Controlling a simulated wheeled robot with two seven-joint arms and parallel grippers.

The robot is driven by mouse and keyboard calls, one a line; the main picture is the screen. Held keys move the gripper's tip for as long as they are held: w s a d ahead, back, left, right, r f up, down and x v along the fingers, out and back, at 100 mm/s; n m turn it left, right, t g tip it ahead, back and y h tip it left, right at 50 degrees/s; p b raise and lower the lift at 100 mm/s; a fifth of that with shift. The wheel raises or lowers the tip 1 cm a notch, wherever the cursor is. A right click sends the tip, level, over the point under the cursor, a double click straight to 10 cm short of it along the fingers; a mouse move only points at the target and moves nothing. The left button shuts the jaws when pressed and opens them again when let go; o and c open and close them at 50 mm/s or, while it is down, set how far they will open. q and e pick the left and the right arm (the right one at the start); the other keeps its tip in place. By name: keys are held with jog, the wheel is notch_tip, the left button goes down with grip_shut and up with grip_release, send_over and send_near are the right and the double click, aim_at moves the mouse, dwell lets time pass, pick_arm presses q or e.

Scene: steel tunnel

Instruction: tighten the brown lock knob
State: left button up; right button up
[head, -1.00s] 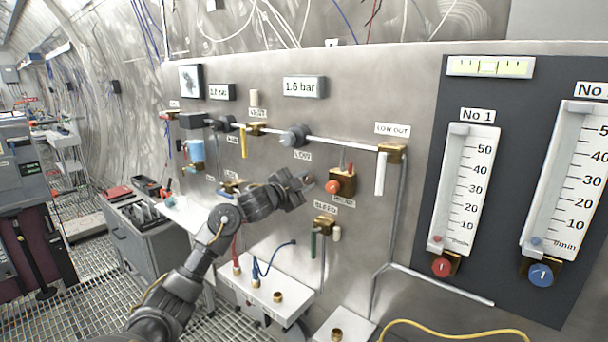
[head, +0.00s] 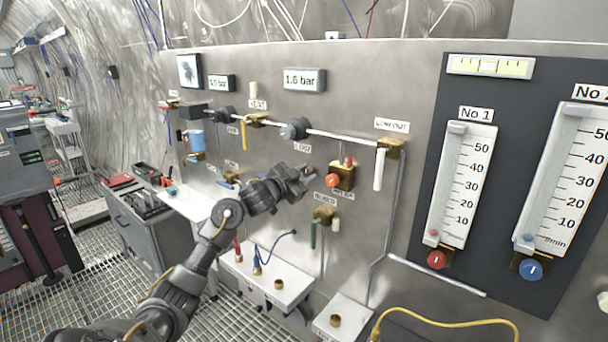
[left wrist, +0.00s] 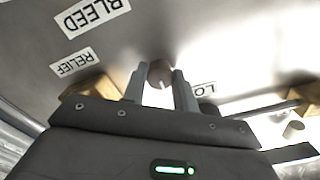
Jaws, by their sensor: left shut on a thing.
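The brown lock knob (left wrist: 160,73) shows in the left wrist view as a small round brown end between my left gripper's two fingers (left wrist: 158,84). The fingers sit on either side of it and are shut on it. A label starting "LO" is just right of the fingers; the rest is hidden. In the head view my left gripper (head: 311,176) reaches the steel panel left of the red-orange knob, and its jaws largely hide the lock knob. My right gripper is not in view.
The red-orange relief knob (head: 332,181) on its brass block is close to the right of the gripper. The bleed valve (head: 324,215) with its green handle is below. A black round knob (head: 295,129) on the pipe is above. A white box (head: 268,278) with fittings stands lower down.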

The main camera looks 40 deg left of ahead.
pick_arm(q)
jog(key=o, duration=1)
jog(key=shift+c, duration=0.2)
jog(key=shift+s, duration=0.1)
jog(key=shift+s+f, duration=0.1)
jog(key=shift+s, duration=0.2)
jog(key=s+b, duration=0.3)
jog(key=s, duration=0.7)
jog(key=shift+d, duration=0.1)
